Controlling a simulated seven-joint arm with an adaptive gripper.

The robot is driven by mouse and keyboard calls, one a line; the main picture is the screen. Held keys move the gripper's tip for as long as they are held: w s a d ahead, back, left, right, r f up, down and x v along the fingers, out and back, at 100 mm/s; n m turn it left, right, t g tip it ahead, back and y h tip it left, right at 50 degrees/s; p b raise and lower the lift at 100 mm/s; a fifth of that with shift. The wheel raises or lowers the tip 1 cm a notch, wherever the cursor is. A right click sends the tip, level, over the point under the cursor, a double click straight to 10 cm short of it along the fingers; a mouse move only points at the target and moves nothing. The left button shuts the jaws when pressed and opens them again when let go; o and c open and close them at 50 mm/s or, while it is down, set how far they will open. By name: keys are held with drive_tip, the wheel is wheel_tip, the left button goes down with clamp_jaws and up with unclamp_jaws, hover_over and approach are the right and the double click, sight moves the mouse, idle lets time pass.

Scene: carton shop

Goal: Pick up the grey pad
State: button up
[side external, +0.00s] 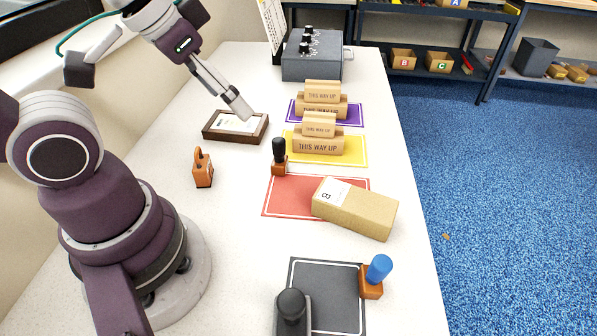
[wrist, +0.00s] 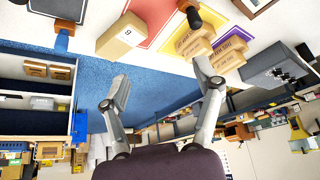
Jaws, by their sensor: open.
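A flat dark grey pad (side external: 330,288) with a thin white border lies at the near end of the white table in the side view. A dark round-knobbed tool (side external: 291,306) covers its left side, and a blue-handled stamp (side external: 375,276) stands at its right edge. Part of the grey pad (wrist: 58,8) shows at the top left of the wrist view. My gripper (side external: 240,108) is raised near the wooden frame at the far side, well away from the pad. In the wrist view, my gripper (wrist: 162,86) has its fingers spread with nothing between them.
A cardboard box (side external: 355,207) lies partly on a red mat (side external: 285,195). Beyond it are a black-handled stamp (side external: 279,155) and cartons on yellow (side external: 355,150) and purple mats. A wooden clip-like thing (side external: 203,167) stands at left. The table's right edge drops to blue carpet.

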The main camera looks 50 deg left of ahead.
drive_tip(key=m+g+h, duration=0.1)
drive_tip(key=m+g, duration=0.4)
drive_tip(key=m, duration=0.8)
approach(290, 300)
drive_tip(key=shift+f, duration=0.1)
drive_tip(key=shift+m, duration=0.3)
drive_tip(key=f, duration=0.7)
drive_tip(key=d+f, duration=0.1)
drive_tip(key=f, duration=0.2)
drive_tip(key=shift+w+f, duration=0.3)
drive_tip(key=shift+f, duration=0.05)
clamp_jaws()
